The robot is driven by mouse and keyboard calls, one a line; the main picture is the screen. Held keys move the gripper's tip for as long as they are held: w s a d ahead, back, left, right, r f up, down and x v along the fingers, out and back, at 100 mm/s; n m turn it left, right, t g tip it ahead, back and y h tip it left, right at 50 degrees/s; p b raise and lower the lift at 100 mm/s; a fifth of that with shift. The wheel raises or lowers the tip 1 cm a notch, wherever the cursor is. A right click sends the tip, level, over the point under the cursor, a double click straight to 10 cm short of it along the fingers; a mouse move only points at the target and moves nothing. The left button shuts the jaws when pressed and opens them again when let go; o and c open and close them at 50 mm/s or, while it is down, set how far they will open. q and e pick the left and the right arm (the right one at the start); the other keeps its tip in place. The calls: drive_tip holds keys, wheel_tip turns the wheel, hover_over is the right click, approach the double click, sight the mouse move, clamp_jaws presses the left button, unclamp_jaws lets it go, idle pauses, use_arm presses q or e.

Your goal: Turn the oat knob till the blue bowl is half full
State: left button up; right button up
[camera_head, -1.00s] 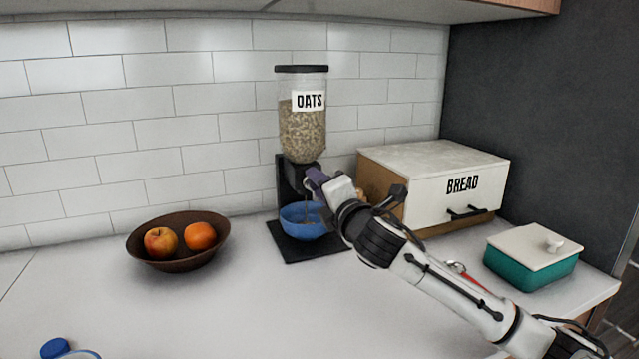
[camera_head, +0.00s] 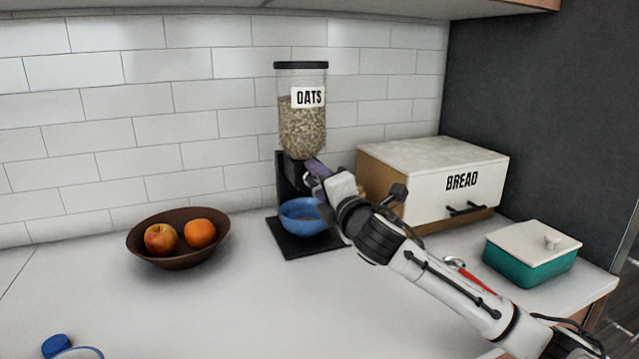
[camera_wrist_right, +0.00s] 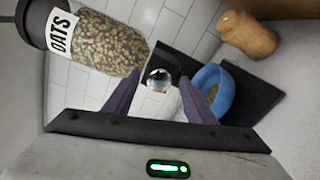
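The oat dispenser (camera_head: 302,120) stands against the tiled wall, its clear jar holding oats below the OATS label. Its shiny round knob (camera_wrist_right: 158,80) shows in the right wrist view; my gripper hides it in the head view. The blue bowl (camera_head: 302,218) sits on the black base below the outlet, and also shows in the wrist view (camera_wrist_right: 217,99). Some oats lie inside it; their exact level is hard to tell. My right gripper (camera_wrist_right: 160,78) has its purple fingers spread on either side of the knob, with visible gaps. My left gripper is not in view.
A brown bowl (camera_head: 178,259) with an apple and an orange stands at the left. A bread box (camera_head: 440,170) and a teal lidded dish (camera_head: 530,268) stand at the right. A blue-capped object (camera_head: 56,346) is at the bottom left. The front middle counter is clear.

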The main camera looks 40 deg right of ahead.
drive_tip(key=shift+s, duration=0.1)
drive_tip(key=b+v, duration=0.1)
drive_tip(key=v, duration=0.9)
idle(0.3)
